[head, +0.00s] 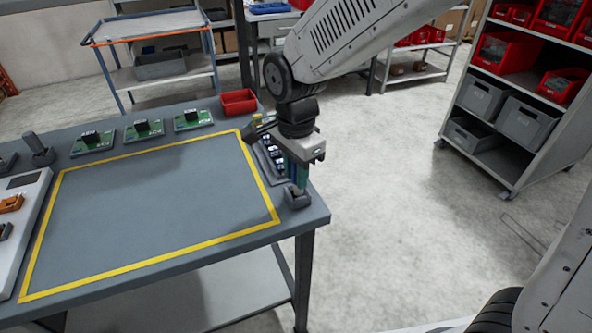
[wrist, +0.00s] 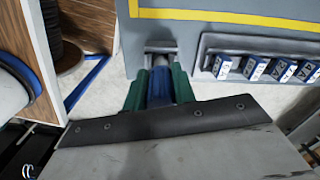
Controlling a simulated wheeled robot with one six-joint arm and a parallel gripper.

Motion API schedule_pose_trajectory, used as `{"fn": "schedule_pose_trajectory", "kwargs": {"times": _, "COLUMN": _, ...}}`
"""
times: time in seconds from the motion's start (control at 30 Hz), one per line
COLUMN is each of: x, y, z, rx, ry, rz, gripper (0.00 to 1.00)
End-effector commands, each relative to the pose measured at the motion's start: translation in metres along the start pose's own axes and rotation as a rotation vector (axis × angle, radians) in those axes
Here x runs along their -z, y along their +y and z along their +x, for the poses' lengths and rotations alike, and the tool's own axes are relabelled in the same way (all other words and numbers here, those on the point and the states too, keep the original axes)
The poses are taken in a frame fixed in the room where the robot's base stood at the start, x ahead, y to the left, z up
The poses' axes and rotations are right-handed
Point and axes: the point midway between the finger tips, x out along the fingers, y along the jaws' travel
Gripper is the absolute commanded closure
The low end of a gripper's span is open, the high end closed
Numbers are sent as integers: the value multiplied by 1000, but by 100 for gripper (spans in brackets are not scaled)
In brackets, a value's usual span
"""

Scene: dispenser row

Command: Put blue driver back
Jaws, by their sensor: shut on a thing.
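My gripper (head: 299,172) is at the table's near right corner, pointing down and shut on the blue driver. In the wrist view, the blue driver (wrist: 159,86) is held between the green fingers of my gripper (wrist: 160,90). A small grey holder (head: 297,199) stands on the table corner directly below the gripper. It also shows in the wrist view (wrist: 160,46), in line with the driver's lower end. The fingers hide much of the driver, and I cannot tell whether its tip is inside the holder or just above it.
A grey rack of blue-and-white boxes (wrist: 251,68) lies beside the holder; the gripper partly hides it in the head view. A yellow-outlined area (head: 150,205) on the table is empty. Green circuit boards (head: 144,129) and a red bin (head: 239,102) line the back edge.

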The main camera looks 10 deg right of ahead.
Motion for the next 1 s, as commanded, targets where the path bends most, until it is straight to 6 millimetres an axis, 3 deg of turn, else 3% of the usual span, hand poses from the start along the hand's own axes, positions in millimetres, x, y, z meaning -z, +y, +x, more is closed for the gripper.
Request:
{"fn": "schedule_pose_trajectory", "kwargs": {"times": 0.27, "x": 0, "y": 0, "z": 1, "rx": 1, "ry": 0, "rz": 0, "gripper": 100}}
{"fn": "schedule_pose_trajectory", "kwargs": {"times": 0.3, "x": 0, "y": 0, "z": 1, "rx": 2, "ry": 0, "rz": 0, "gripper": 65}}
{"fn": "schedule_pose_trajectory", "kwargs": {"times": 0.37, "x": 0, "y": 0, "z": 1, "rx": 2, "ry": 0, "rz": 0, "gripper": 52}}
{"fn": "schedule_pose_trajectory", "kwargs": {"times": 0.73, "x": 0, "y": -1, "z": -6, "rx": 4, "ry": 0, "rz": 0, "gripper": 52}}
{"fn": "schedule_pose_trajectory", "kwargs": {"times": 1.0, "x": 0, "y": -1, "z": -56, "rx": 8, "ry": 0, "rz": 0, "gripper": 52}}
